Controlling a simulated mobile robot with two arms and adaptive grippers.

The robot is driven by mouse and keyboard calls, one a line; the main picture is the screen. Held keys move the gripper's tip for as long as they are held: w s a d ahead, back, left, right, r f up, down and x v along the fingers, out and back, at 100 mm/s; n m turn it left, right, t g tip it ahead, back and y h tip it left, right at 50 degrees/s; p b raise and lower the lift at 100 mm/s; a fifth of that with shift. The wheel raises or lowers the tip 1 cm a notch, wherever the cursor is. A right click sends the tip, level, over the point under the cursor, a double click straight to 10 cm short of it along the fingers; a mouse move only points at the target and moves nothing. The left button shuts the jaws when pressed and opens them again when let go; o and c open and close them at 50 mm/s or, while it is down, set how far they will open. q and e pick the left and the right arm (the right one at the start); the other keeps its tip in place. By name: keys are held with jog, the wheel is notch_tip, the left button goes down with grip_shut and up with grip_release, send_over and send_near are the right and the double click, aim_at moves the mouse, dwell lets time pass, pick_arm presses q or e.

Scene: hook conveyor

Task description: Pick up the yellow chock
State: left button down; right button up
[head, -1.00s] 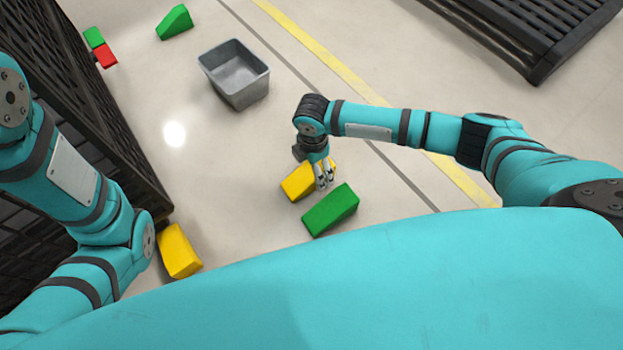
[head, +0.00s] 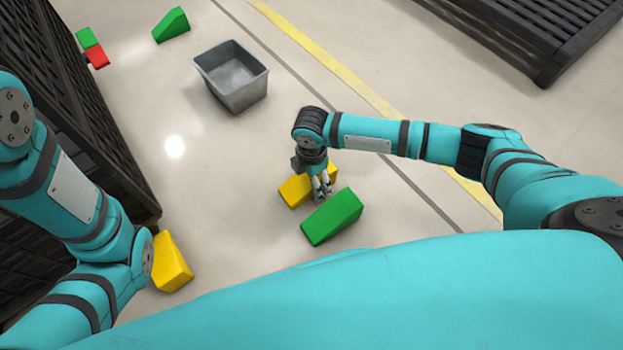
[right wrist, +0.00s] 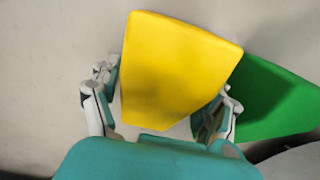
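A yellow chock (head: 294,191) lies on the floor at the middle of the head view, partly behind my right gripper (head: 322,187). In the right wrist view the yellow chock (right wrist: 175,70) shows large between the two fingers of my right gripper (right wrist: 160,100). The gripper is open, with one finger on each side of the chock. A narrow gap shows at the left finger; whether the right finger touches cannot be told. Another yellow chock (head: 171,263) lies at the lower left, beside my left arm. My left gripper is not in view.
A green chock (head: 332,217) lies close to the right gripper, also behind its finger in the wrist view (right wrist: 270,100). A grey bin (head: 232,78) stands further off. Green (head: 171,25) and red (head: 98,58) pieces lie far left. A dark rack (head: 75,110) stands left.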

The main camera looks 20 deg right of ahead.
jog(key=c, duration=1.2)
